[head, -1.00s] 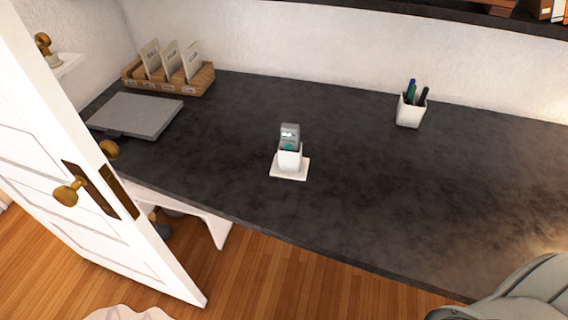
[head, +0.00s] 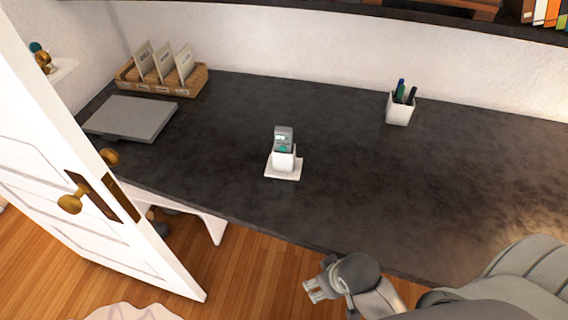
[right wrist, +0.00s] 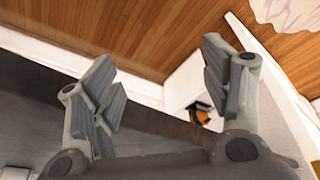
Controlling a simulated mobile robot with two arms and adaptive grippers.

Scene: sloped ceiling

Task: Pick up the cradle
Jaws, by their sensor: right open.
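The white cradle (head: 284,162) stands upright on the dark desk, on a flat square base, with a small grey handset (head: 284,137) in it that has a screen and a teal patch. My right gripper (head: 312,290) is in front of the desk's front edge, below and to the right of the cradle in the head view, and apart from it. In the right wrist view its two fingers (right wrist: 165,95) are spread wide with nothing between them. The cradle cannot be made out clearly in the right wrist view. My left gripper is not in view.
The dark desk (head: 330,190) is clear around the cradle. A closed grey laptop-like slab (head: 132,118) and a wooden card holder (head: 160,82) are at the left. A white pen cup (head: 400,109) stands at the back right. A white door (head: 80,170) stands open at the left.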

